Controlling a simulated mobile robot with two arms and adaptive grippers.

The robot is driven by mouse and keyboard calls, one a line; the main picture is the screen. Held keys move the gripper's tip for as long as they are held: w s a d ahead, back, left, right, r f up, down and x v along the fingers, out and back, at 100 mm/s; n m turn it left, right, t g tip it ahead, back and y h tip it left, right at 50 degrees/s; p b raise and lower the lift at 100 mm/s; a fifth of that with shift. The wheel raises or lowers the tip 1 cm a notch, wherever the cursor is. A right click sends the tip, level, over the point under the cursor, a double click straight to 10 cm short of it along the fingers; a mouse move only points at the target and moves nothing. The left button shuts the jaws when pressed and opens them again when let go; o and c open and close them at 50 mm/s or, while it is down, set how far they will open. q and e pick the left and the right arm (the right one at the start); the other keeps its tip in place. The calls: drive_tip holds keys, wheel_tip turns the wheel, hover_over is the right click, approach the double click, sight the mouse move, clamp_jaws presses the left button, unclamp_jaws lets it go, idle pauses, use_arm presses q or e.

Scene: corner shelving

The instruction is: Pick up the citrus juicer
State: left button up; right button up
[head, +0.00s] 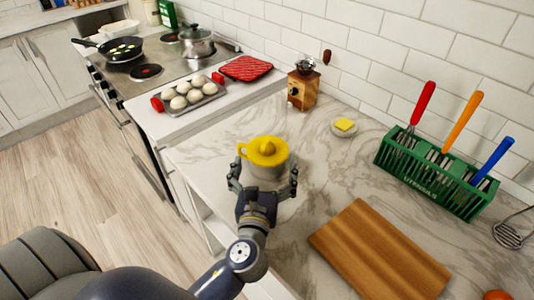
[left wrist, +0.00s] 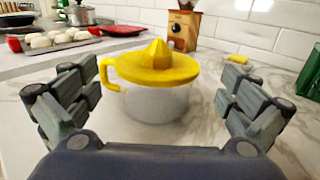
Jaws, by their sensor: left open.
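The citrus juicer (head: 266,156) has a yellow reamer top with a side handle and a pale, cloudy bowl below. It stands upright on the marble counter. In the left wrist view the juicer (left wrist: 154,82) is centred, with its handle towards the left. My left gripper (head: 264,183) is open, with its fingers on either side of the juicer's near part. In the left wrist view the left gripper (left wrist: 152,105) shows gaps between its fingers and the bowl. My right gripper is not in view.
A wooden cutting board (head: 378,255) lies to the right. A green utensil rack (head: 432,178) and a butter dish (head: 343,128) stand near the wall. A coffee grinder (head: 303,88) is behind the juicer. A tray of buns (head: 190,98) is at left. Counter around the juicer is clear.

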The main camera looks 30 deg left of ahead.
sight(266, 155)
use_arm(q)
drive_tip(key=shift+w+a, duration=0.15)
drive_tip(key=shift+w, duration=0.25)
drive_tip(key=shift+w+a, duration=0.15)
drive_tip(key=shift+w, duration=0.2)
drive_tip(key=p+x, duration=0.1)
drive_tip(key=x, duration=0.3)
drive_tip(key=shift+w+a, duration=0.1)
drive_tip(key=shift+a, duration=0.1)
drive_tip(key=shift+w, duration=0.2)
drive_tip(key=shift+s, duration=0.1)
drive_tip(key=c, duration=0.8)
drive_tip(key=shift+c, duration=0.7)
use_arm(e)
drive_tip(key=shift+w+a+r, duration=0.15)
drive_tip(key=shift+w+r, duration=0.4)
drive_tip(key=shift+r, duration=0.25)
